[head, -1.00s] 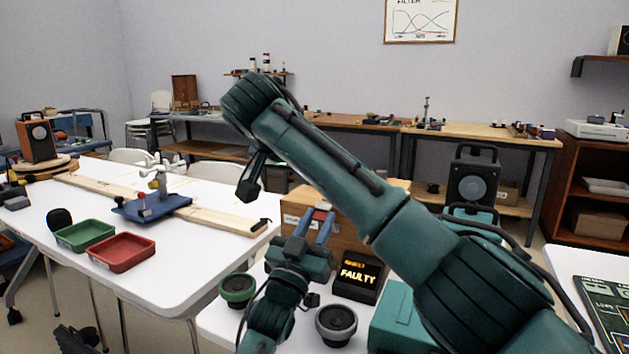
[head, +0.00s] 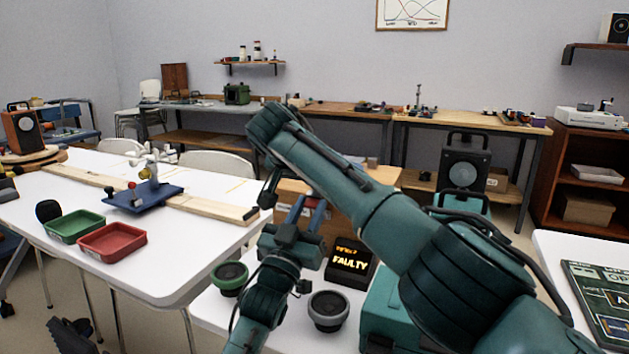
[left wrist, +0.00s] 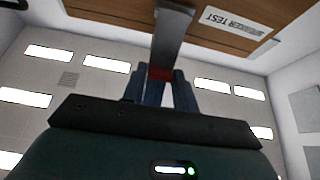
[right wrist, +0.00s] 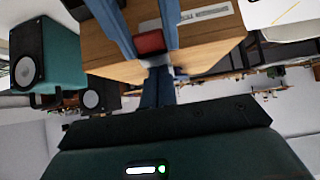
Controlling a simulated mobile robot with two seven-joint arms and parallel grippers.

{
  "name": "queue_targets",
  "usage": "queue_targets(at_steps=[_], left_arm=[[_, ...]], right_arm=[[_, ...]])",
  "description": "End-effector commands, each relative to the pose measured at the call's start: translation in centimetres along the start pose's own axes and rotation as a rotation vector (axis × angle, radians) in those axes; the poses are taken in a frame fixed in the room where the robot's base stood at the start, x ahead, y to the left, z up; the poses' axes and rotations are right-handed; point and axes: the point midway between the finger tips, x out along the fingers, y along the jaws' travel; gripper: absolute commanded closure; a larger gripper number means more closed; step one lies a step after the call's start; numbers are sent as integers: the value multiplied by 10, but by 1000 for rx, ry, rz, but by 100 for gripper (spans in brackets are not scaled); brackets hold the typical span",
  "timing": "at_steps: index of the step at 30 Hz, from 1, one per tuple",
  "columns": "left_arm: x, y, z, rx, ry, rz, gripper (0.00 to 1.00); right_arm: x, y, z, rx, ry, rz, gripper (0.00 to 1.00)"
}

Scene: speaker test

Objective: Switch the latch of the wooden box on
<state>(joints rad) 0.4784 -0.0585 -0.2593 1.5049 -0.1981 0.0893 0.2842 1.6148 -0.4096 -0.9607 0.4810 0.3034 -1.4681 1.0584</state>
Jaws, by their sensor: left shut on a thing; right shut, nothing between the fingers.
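The wooden box (head: 289,186) stands on the near white table, partly hidden behind my arms. Its label shows in the left wrist view (left wrist: 238,22). The latch, a grey metal strap with a red end (left wrist: 160,72), sits on the box's front. My left gripper (head: 306,208) is shut on the red end, its blue fingers on either side of it. The red end also shows in the right wrist view (right wrist: 150,42). My right gripper (right wrist: 160,76) is shut and empty, close to the latch; I cannot tell if they touch. In the head view its fingers are mostly hidden.
A teal case (head: 384,312) is at right. Red (head: 112,243) and green (head: 75,226) trays lie on the left table.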

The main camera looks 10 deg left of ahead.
Motion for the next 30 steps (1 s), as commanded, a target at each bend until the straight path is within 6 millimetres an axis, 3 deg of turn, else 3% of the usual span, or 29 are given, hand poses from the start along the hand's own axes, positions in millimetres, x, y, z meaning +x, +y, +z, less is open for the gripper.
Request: queue_targets(at_steps=[22, 23, 30], left_arm=[[0, 0, 0, 0, -3, -1, 100], [1, 0, 0, 0, -2, -1, 70], [0, 0, 0, 0, -1, 0, 51]], right_arm=[[-4, -2, 18, -4, 104, 0, 100], [-4, -2, 19, -4, 104, 0, 100], [-4, -1, 16, -2, 111, 0, 100]])
